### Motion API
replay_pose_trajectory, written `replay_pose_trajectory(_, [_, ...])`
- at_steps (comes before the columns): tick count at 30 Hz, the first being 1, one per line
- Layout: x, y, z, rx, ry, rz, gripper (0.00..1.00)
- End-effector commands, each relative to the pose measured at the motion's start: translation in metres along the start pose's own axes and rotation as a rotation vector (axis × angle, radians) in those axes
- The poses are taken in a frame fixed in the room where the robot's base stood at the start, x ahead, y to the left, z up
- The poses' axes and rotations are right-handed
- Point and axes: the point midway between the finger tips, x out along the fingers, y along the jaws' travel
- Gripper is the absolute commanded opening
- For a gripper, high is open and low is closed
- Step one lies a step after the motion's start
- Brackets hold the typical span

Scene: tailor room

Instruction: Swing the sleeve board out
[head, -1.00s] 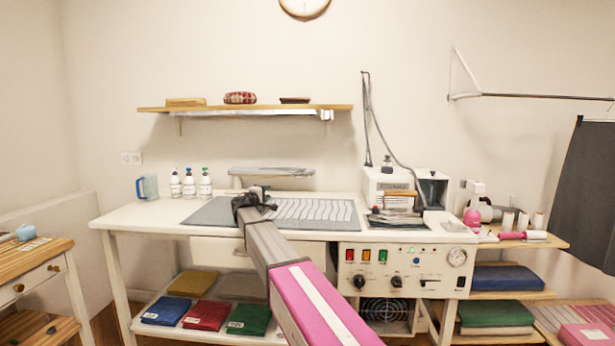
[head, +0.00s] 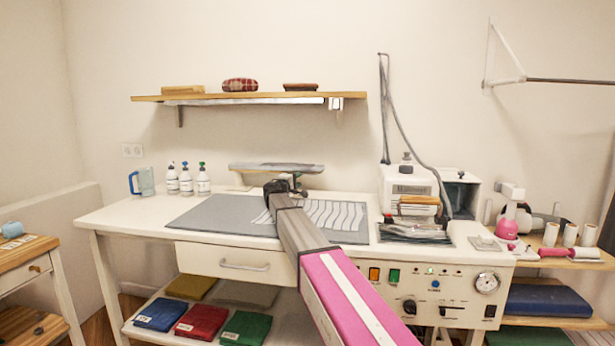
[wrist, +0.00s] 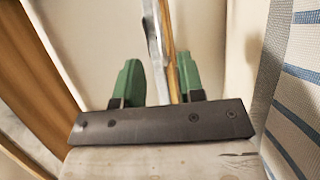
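The sleeve board (head: 300,168) is a long, narrow grey-topped board on a stand at the back of the white worktable, roughly parallel to the wall. My gripper (head: 287,187) is at the board's front, right of its middle; my dark wrist hides the fingertips in the head view. In the wrist view my gripper (wrist: 160,85) shows two green fingers spread apart. The sleeve board (wrist: 167,45) appears edge-on between them, grey layer beside wood. A slim gap shows on the left finger's side. I cannot tell whether the right finger touches.
A grey mat (head: 195,215) with a striped cloth (head: 335,215) lies under my arm. The steam unit (head: 408,183) with its hose stands at right. Bottles (head: 187,180) and a blue jug (head: 143,181) stand at left. A wall shelf (head: 210,98) hangs above.

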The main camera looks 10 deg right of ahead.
Motion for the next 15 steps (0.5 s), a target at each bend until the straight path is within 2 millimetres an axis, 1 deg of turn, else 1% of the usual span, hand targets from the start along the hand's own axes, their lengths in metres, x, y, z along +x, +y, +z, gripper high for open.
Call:
replay_pose_trajectory(1, [0.01,0.0,-0.002,0.0,-0.001,0.0,0.36])
replay_pose_trajectory(9, [0.058,0.0,-0.003,0.0,0.0,0.0,0.36])
replay_pose_trajectory(12, [0.073,0.0,-0.002,0.0,0.0,0.0,0.36])
replay_pose_trajectory(15, [0.081,0.0,-0.001,0.0,0.0,0.0,0.36])
